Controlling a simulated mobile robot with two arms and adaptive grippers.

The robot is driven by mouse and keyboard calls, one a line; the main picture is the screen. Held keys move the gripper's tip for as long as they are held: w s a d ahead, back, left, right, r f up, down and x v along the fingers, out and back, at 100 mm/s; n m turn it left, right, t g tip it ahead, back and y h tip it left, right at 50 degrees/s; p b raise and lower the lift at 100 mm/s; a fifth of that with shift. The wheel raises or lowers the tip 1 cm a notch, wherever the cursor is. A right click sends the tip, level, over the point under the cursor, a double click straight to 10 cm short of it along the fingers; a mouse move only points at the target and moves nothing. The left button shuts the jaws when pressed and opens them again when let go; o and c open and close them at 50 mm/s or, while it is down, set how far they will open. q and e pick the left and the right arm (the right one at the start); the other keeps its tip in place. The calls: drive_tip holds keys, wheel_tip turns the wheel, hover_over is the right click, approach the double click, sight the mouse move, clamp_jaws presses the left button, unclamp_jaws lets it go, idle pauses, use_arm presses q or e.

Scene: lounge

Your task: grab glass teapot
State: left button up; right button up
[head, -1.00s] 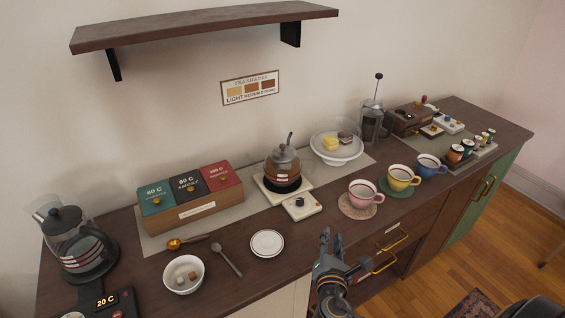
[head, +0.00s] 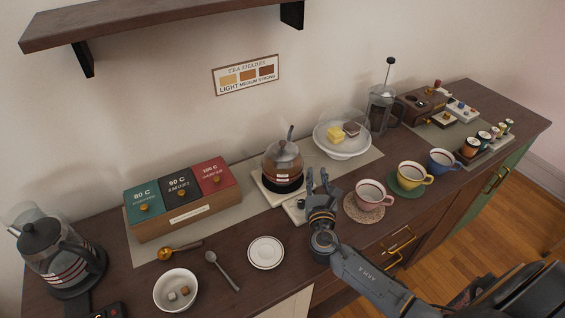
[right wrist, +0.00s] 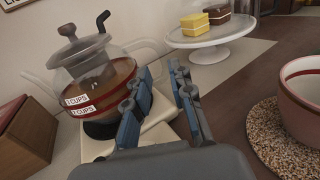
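The glass teapot (head: 283,166) holds brown tea and stands on a pale warmer base (head: 266,193) on the counter, near the middle of the head view. In the right wrist view the teapot (right wrist: 95,82) is at the left, with red-and-white "CUPS" bands and a dark lid handle. My right gripper (head: 317,182) is just in front and to the right of the teapot, fingers apart, with nothing between them. In the right wrist view the open fingers (right wrist: 160,92) are beside the teapot's right side; whether they touch it I cannot tell. My left gripper is not in view.
A cake stand (head: 343,150) is behind and right of the teapot. A pink cup (head: 370,194) on a coaster is right of my gripper. A tea box (head: 184,216), a white plate (head: 266,252) and a kettle (head: 58,256) are to the left. A shelf (head: 150,24) hangs above.

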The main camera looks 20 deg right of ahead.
sight(316, 166)
drive_tip(key=shift+x, duration=0.95)
drive_tip(key=x, duration=0.2)
drive_tip(key=p+x, duration=0.1)
drive_tip(key=shift+w+d+f, duration=0.1)
drive_tip(key=shift+d+f, duration=0.1)
drive_tip(key=shift+f, duration=0.1)
drive_tip(key=shift+w+d, duration=0.1)
drive_tip(key=shift+w, duration=0.1)
drive_tip(key=shift+c, duration=0.2)
clamp_jaws()
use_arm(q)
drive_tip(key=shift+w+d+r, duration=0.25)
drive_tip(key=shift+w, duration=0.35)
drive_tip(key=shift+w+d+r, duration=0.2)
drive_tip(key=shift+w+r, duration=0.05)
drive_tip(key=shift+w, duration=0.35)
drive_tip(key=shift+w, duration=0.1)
